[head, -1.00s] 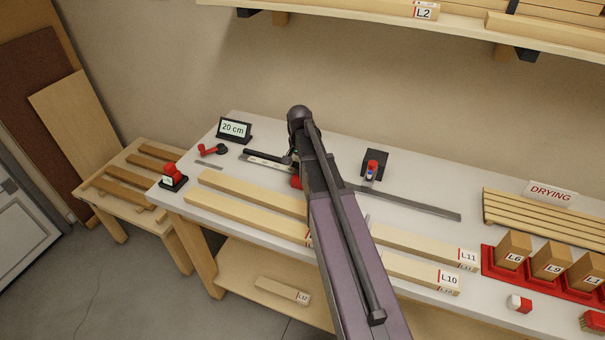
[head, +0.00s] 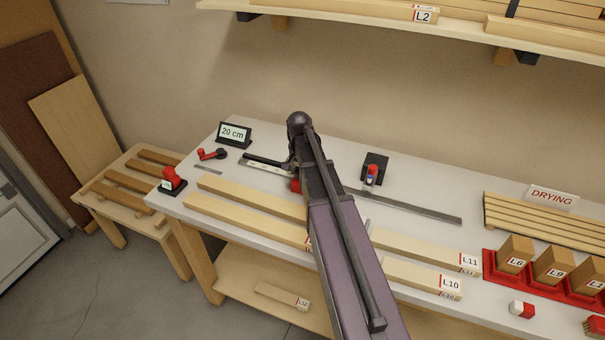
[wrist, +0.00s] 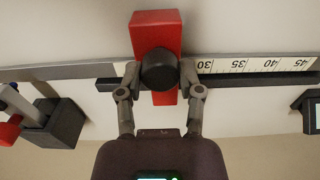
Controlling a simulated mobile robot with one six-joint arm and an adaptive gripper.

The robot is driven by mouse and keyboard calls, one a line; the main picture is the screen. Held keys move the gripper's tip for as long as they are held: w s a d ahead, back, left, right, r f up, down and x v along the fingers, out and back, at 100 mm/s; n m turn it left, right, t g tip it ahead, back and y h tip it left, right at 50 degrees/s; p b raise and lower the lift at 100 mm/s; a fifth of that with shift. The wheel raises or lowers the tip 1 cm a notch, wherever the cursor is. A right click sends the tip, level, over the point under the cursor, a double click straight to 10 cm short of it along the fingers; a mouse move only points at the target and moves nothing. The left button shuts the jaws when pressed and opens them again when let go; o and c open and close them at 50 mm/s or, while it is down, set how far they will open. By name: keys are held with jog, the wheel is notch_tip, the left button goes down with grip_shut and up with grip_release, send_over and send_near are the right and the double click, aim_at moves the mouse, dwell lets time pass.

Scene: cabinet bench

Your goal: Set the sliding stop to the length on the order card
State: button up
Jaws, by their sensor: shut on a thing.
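The order card (head: 234,132) stands at the back left of the bench and reads "20 cm". The sliding stop (wrist: 153,30) is a red block with a round black knob (wrist: 158,70), set across a rail (wrist: 60,71). My gripper (wrist: 160,75) has one finger on each side of the knob and is shut on it. A pale scale (wrist: 255,65) lies right of the stop in the wrist view, with 30 nearest it, then 35, 40 and 45. In the head view my arm hides most of the stop; a bit of red (head: 295,185) shows.
A black block with a red-and-blue item (head: 373,171) stands behind the rail. Long timber pieces (head: 245,212) lie along the bench front. A red tray with labelled blocks (head: 490,263) is at the right. A shelf (head: 380,18) hangs above.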

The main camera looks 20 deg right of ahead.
jog(key=shift+w+a, duration=0.1)
jog(key=shift+w+a, duration=2.45)
jog(key=shift+w+a, duration=0.95)
jog(key=o, duration=0.9)
